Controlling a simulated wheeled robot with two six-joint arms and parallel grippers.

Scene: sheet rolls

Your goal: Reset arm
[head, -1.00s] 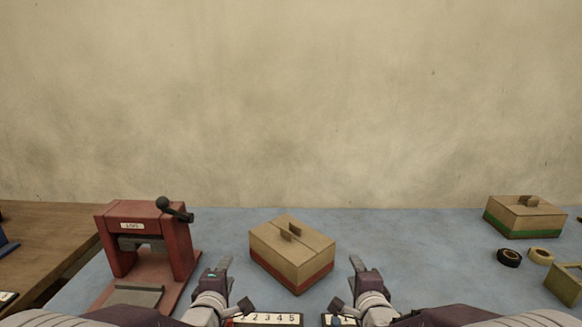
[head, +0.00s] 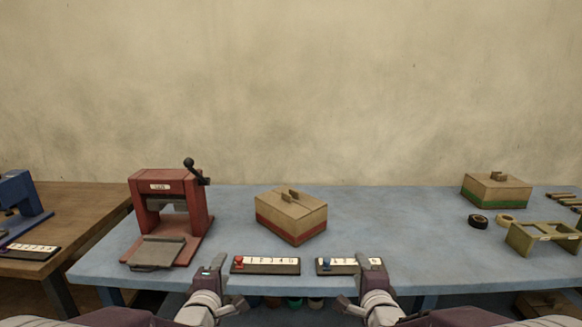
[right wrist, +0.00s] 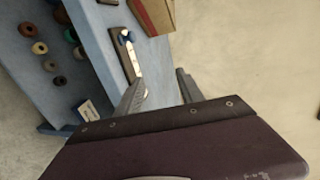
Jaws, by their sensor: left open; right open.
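My left gripper (head: 213,264) is open and empty at the front edge of the blue table (head: 370,215), left of the number strip with a red peg (head: 265,265). My right gripper (head: 370,264) is open and empty in front of the number strip with a blue peg (head: 338,266), hiding part of it. The right wrist view shows its two fingers (right wrist: 160,90) apart with nothing between them. That view also shows the blue-peg strip (right wrist: 128,52) beyond the fingers.
A red press (head: 170,215) with a black-knobbed lever stands left. A red-striped box (head: 291,218) sits mid-table. A green-striped box (head: 496,192), a black roll (head: 478,221), a pale roll (head: 504,219) and an olive stand (head: 540,238) are right. Several rolls (right wrist: 54,82) lie below the tabletop.

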